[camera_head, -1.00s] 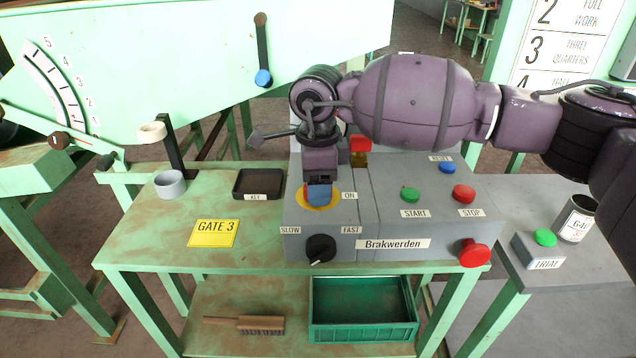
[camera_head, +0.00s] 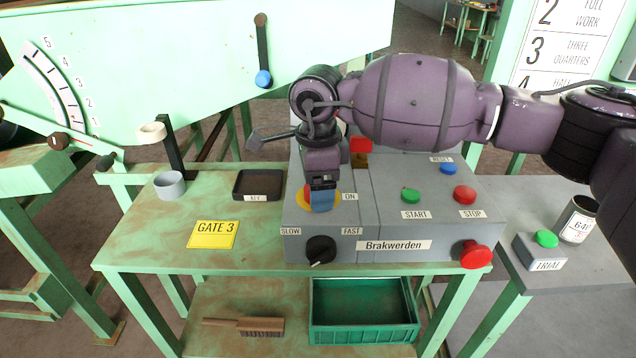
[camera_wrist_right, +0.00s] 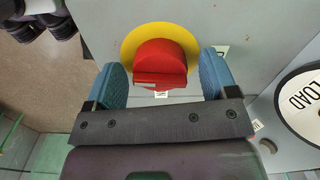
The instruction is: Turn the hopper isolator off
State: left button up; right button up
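The hopper isolator is a red rotary knob (camera_wrist_right: 160,62) on a round yellow plate (camera_wrist_right: 128,48), set in the top of the grey control box (camera_head: 400,225). In the head view the yellow plate (camera_head: 302,203) shows beside an ON label (camera_head: 350,196), and my gripper hides most of the knob. My right gripper (camera_head: 321,201) points down over it. In the right wrist view its blue fingers (camera_wrist_right: 164,78) stand open on either side of the knob, with a visible gap on both sides. My left gripper is not in view.
The box also carries a black SLOW/FAST dial (camera_head: 320,249), a green START button (camera_head: 410,195), a red STOP button (camera_head: 464,194), a blue RESET button (camera_head: 448,168) and a red front knob (camera_head: 475,254). A dark KEY tray (camera_head: 258,184) lies left of the box.

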notch_tip(320, 180, up, 9)
jog(key=shift+r+p, duration=0.1)
jog(key=shift+p, duration=0.3)
jog(key=shift+r, duration=0.8)
